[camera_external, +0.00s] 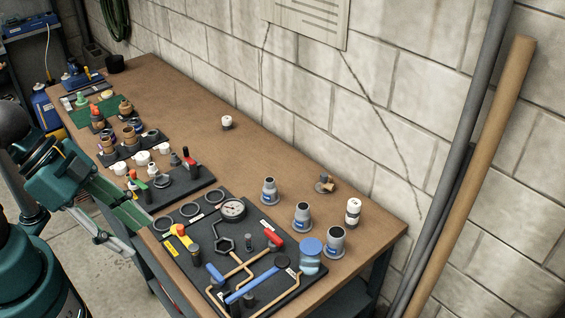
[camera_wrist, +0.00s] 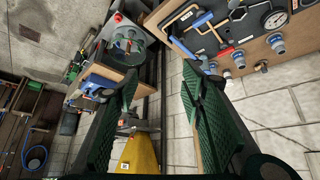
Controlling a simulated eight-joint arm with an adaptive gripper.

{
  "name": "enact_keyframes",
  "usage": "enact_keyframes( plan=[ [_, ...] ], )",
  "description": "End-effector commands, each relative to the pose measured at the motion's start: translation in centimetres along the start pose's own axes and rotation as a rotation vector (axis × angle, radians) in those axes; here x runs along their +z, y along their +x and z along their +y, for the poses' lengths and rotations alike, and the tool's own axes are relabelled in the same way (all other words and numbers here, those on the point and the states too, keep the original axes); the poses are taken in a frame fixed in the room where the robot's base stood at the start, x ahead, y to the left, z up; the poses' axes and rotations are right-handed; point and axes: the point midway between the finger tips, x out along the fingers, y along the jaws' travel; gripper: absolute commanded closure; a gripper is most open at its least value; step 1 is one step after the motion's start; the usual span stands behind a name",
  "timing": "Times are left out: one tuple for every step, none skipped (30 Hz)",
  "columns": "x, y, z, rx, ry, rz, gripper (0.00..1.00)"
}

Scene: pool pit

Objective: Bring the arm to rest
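My gripper (camera_external: 138,222) is at the left of the external view, beside the near long edge of the wooden workbench (camera_external: 190,105). In that view its green finger overlaps the bench edge near a black board. In the wrist view my gripper (camera_wrist: 158,82) shows two green ribbed fingers spread well apart. Nothing is held between them; behind the gap are the wall, a bench edge and a yellow object (camera_wrist: 138,155) below. I cannot tell its exact distance from the bench.
A black board (camera_external: 212,278) carries a gauge (camera_external: 232,209), pipes and valves. Several grey-blue fittings (camera_external: 302,217) stand behind it. Another board (camera_external: 192,190) holds white fittings. A white cap (camera_external: 227,122) stands alone near the wall. The bench's middle back is mostly clear.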

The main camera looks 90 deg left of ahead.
Motion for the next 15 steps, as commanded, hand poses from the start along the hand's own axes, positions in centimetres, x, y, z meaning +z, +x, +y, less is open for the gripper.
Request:
enact_keyframes(
  plan=[
    [0.7,0.9,0.0,0.0,0.0,0.0,0.6],
    [0.9,1.2,0.0,0.0,0.0,0.0,0.6],
    [1.2,1.7,0.0,0.0,0.0,0.0,0.6],
    [1.5,2.0,0.0,0.0,0.0,0.0,0.6],
    [1.7,2.4,0.0,0.0,0.0,0.0,0.6],
    [2.1,2.9,0.0,0.0,0.0,0.0,0.6],
    [2.3,3.3,0.0,0.0,0.0,0.0,0.6],
    [2.6,3.6,0.0,0.0,0.0,0.0,0.6],
    [2.9,4.1,0.0,0.0,0.0,0.0,0.6],
    [3.1,4.4,0.0,0.0,0.0,0.0,0.6],
    [3.4,4.7,0.0,0.0,0.0,0.0,0.6],
    [3.6,5.0,0.0,0.0,0.0,0.0,0.6],
    [3.8,5.3,0.0,0.0,0.0,0.0,0.6],
    [3.9,5.5,0.0,0.0,0.0,0.0,0.6],
    [4.1,5.7,0.0,0.0,0.0,0.0,0.6]
  ],
)
